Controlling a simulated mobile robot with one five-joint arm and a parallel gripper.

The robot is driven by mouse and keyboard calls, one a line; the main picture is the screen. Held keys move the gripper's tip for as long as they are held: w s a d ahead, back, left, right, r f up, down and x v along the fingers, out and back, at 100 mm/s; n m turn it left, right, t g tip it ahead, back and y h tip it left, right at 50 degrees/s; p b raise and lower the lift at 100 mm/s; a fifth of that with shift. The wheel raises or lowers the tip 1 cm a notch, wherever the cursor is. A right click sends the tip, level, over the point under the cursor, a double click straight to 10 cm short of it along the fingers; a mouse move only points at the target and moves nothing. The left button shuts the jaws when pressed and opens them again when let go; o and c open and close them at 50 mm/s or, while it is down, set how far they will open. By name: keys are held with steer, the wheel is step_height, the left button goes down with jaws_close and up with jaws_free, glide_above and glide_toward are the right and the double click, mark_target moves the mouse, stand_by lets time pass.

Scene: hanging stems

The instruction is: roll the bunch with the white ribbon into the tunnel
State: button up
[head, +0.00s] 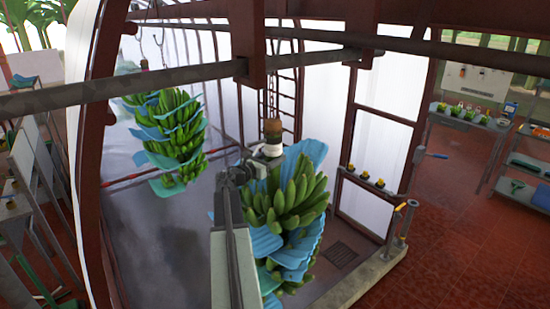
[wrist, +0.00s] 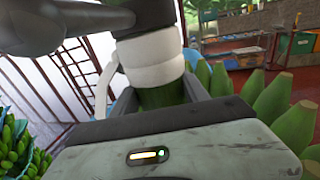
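The bunch with the white ribbon (head: 298,196) hangs in the middle of the head view, green bananas with blue sheets between the hands. Its white ribbon (head: 268,150) is wrapped around the stem just under a brown stem top; the ribbon (wrist: 152,70) fills the upper middle of the wrist view. My gripper (head: 262,160) is at the stem just below the ribbon. In the wrist view its fingers (wrist: 162,98) lie on both sides of the green stem and look closed on it. A red-framed enclosure with pale walls (head: 325,85), perhaps the tunnel, stands behind the bunch.
A second bunch (head: 172,130) with blue sheets hangs at left, a pinkish mark at its stem top. An overhead rail (head: 190,74) crosses above. A low kerb (head: 362,280) with a post (head: 405,222) is at right. Tables (head: 470,117) stand at the far right; red floor there is open.

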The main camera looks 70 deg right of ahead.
jaws_close()
steer(key=shift+d, duration=0.1)
steer(key=w+d, duration=0.3)
steer(key=w, duration=0.3)
steer(key=w+d, duration=0.4)
steer(key=w, duration=0.1)
steer(key=w+d, duration=0.4)
steer(key=w, duration=0.2)
steer(key=shift+w, duration=0.35)
steer(key=o, duration=1)
jaws_free()
steer(key=shift+a, duration=0.1)
steer(key=v, duration=0.7)
steer(key=shift+w+a, duration=0.25)
steer(key=shift+a, duration=0.1)
